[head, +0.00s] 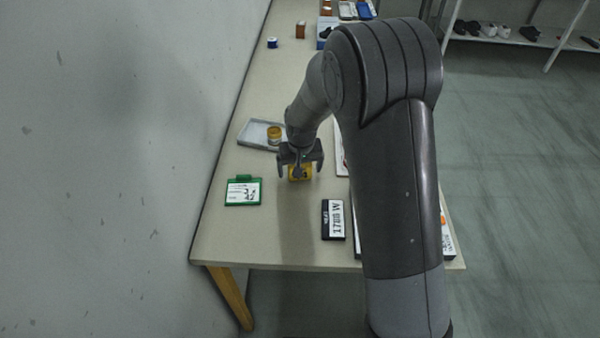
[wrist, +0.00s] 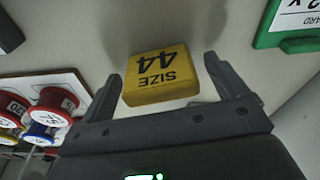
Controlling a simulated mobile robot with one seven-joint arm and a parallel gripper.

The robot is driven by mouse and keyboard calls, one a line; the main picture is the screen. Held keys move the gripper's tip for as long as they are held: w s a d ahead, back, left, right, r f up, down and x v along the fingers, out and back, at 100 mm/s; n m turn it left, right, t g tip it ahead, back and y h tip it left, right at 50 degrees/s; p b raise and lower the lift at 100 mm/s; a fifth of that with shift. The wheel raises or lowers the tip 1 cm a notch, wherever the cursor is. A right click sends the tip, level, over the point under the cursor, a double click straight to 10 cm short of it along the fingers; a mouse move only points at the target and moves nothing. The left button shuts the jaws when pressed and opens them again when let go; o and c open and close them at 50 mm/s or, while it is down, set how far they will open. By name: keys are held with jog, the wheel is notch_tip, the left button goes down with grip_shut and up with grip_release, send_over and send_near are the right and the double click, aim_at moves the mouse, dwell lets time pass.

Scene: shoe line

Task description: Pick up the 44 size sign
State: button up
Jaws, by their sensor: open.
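The size 44 sign (wrist: 160,76) is a small yellow block with black "SIZE 44" lettering, upside down in the wrist view. It lies on the table between the two fingers of my gripper (wrist: 158,82). The fingers are open, with a gap showing on the right side of the block and a narrower one on the left.
A green-framed card (head: 243,191) lies left of the sign, and a black-and-white label (head: 334,220) lies nearer. A grey tray (head: 249,134) with a yellow roll (head: 274,132) is behind. Red and blue spools (wrist: 50,108) stand on a board beside my gripper. The wall borders the table's left.

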jog(key=shift+f, duration=0.35)
jog(key=shift+c, duration=0.3)
jog(key=c, duration=1)
